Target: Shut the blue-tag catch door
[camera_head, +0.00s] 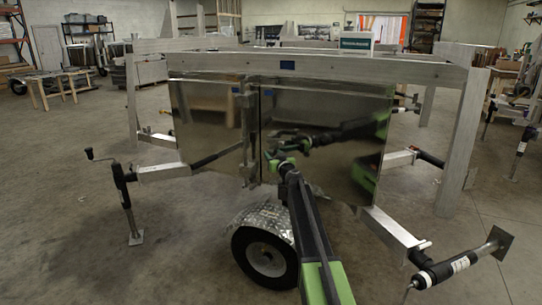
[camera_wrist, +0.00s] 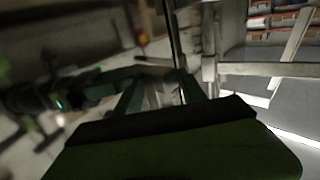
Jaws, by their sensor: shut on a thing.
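The trailer's side carries two shiny mirror-like door panels. The right door (camera_head: 335,120) has its free edge near the middle, and the left panel (camera_head: 205,115) is beside it. A dark gap with metal catch parts (camera_head: 251,125) runs between them. A blue tag (camera_head: 287,65) is on the rail above the right door. My gripper (camera_head: 278,163) is at the right door's lower free edge, and the door mirrors my arm. In the wrist view the thin door edge (camera_wrist: 175,40) runs down between the fingers of my gripper (camera_wrist: 165,88), shut on it. The exact contact is dim.
The aluminium trailer frame (camera_head: 430,75) surrounds the panels. A wheel (camera_head: 265,257) under a tread-plate fender sits below my arm. Wooden tables (camera_head: 55,85) are at the far left. The near left floor is clear.

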